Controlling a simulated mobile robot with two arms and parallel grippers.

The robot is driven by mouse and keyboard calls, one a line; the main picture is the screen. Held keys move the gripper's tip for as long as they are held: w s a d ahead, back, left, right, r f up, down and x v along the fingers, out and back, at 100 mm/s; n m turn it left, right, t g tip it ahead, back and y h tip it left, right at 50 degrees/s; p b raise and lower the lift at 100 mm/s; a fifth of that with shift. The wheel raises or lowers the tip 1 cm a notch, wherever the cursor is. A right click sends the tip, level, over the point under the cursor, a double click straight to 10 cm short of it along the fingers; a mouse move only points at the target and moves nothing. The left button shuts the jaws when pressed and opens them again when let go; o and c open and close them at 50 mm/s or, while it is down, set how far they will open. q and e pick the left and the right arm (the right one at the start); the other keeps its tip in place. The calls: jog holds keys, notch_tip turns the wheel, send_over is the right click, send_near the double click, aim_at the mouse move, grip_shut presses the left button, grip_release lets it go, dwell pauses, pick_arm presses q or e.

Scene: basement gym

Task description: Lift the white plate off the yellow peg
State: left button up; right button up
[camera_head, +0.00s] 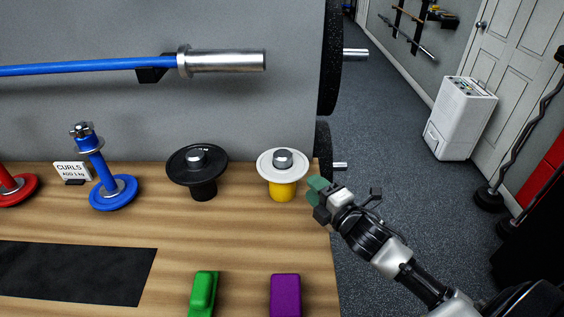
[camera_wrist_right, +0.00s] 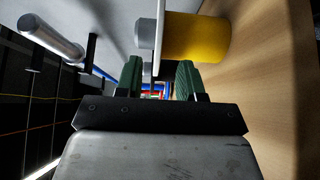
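The white plate (camera_head: 267,164) sits flat on the yellow peg (camera_head: 282,191), with the peg's silver top standing through its centre. My right gripper (camera_head: 317,191) is at the plate's right side, its green fingers open. In the right wrist view the plate (camera_wrist_right: 158,60) shows edge-on as a thin strip, lined up with the gap between the fingers (camera_wrist_right: 159,80). The yellow peg (camera_wrist_right: 203,38) lies beyond the fingers there, with gaps left between each finger and the rim. I cannot tell how far the rim reaches between them. My left gripper is not in view.
A black plate on a black peg (camera_head: 184,166) stands to the left. Farther left are a blue weight stand (camera_head: 113,193) and a small sign (camera_head: 72,172). Green (camera_head: 203,293) and purple (camera_head: 285,296) blocks lie near the front of the wooden bench (camera_head: 235,240). A barbell (camera_head: 220,61) hangs behind.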

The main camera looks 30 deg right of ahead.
aim_at(301, 177)
jog(key=w, duration=0.2)
jog(key=w+a+p, duration=0.1)
jog(key=w, duration=0.1)
jog(key=shift+w+r, duration=0.15)
jog(key=shift+r, duration=0.05)
jog(key=shift+w+a+f, duration=0.15)
jog(key=shift+w, duration=0.35)
jog(key=shift+s, duration=0.15)
jog(key=shift+c, duration=1.2)
jog(key=c, duration=0.4)
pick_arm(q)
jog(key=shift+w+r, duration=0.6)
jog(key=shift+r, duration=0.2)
pick_arm(e)
grip_shut()
